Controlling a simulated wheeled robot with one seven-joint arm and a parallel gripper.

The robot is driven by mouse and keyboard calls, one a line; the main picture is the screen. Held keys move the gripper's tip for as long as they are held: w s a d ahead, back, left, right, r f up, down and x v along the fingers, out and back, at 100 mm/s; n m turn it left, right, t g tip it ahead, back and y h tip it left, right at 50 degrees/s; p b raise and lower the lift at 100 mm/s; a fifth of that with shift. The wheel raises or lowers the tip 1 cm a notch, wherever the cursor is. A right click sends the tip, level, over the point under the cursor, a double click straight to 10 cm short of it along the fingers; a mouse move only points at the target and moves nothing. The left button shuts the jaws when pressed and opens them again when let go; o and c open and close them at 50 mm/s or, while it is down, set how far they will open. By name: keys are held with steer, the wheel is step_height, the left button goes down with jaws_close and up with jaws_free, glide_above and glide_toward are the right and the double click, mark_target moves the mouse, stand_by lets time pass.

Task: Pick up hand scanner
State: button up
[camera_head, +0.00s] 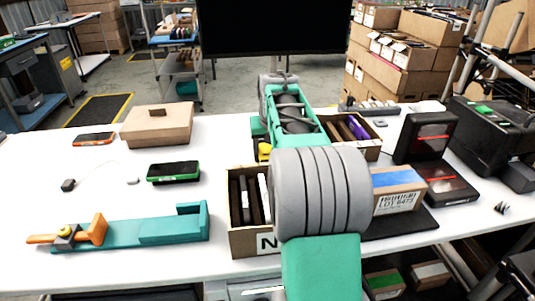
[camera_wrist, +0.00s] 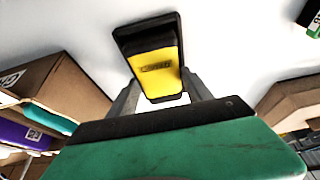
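The hand scanner, a yellow and black device (camera_wrist: 158,68), is in the upper middle of the wrist view, against the white table top. In the head view a small yellow part of it (camera_head: 264,151) shows beside my arm; the rest is hidden. My gripper (camera_wrist: 160,82) is open, with one grey finger on each side of the scanner's near end. The gaps between fingers and scanner look small, and I cannot tell whether either finger touches it. In the head view my arm hides most of the gripper.
A carton with dark items (camera_head: 236,241) stands left of my arm, and another carton (camera_head: 373,153) stands behind it to the right. A green-edged device (camera_head: 174,172), a brown box (camera_head: 157,125) and a teal tray (camera_head: 150,230) lie left. Black devices (camera_head: 434,138) stand right.

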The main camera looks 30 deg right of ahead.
steer(key=c, duration=0.6)
steer(key=shift+r, duration=0.1)
